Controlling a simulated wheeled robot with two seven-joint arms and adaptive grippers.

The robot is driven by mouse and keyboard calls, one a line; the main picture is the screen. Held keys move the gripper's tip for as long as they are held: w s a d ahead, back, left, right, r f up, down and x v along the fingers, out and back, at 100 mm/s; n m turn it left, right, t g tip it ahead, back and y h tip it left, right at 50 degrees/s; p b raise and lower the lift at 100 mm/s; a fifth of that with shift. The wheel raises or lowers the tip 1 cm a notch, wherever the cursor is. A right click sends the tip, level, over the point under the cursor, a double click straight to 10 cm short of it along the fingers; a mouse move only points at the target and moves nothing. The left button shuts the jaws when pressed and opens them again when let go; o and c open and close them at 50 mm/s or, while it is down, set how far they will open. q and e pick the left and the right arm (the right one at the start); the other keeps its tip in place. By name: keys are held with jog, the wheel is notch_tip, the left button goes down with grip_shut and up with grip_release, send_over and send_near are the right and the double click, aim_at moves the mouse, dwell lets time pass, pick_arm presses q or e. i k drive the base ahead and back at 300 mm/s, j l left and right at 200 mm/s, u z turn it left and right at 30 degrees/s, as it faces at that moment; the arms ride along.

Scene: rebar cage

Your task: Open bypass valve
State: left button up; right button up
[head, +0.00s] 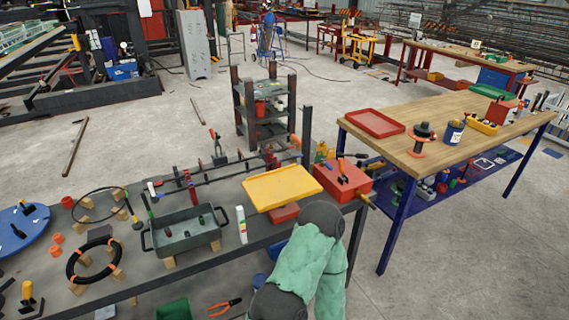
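A pipe run (228,171) crosses the back of the grey workbench. It carries a red fitting (190,182) left of centre and another red fitting (270,160) towards its right. A small red-and-white part (154,190) is at its left end. These parts are small, and I cannot tell which one is the bypass valve or how any handle is set. One of my arms, in a green sleeve with dark joints, bends up at the bottom centre, in front of the bench. Its gripper is out of view, and so is the other gripper.
A grey tray (158,247), a yellow tray (268,197) and a red toolbox (343,190) are on the grey bench (130,278). A wooden table (465,115) with a red tray (375,123) is at right. Open floor (340,85) lies behind.

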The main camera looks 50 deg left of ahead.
aim_at(329, 166)
jog(key=i+u, duration=0.2)
jog(key=u, duration=0.25)
jog(key=i+u, duration=0.2)
jog(key=u, duration=0.2)
jog(key=i+u, duration=0.2)
jog(key=u, duration=0.25)
jog(key=i+l+u, duration=0.15)
jog(key=u, duration=0.3)
jog(key=i+l+u, duration=0.1)
jog(key=i+l, duration=0.3)
jog(key=i+l+u, duration=0.15)
jog(key=i+l, duration=0.2)
jog(key=l, duration=0.3)
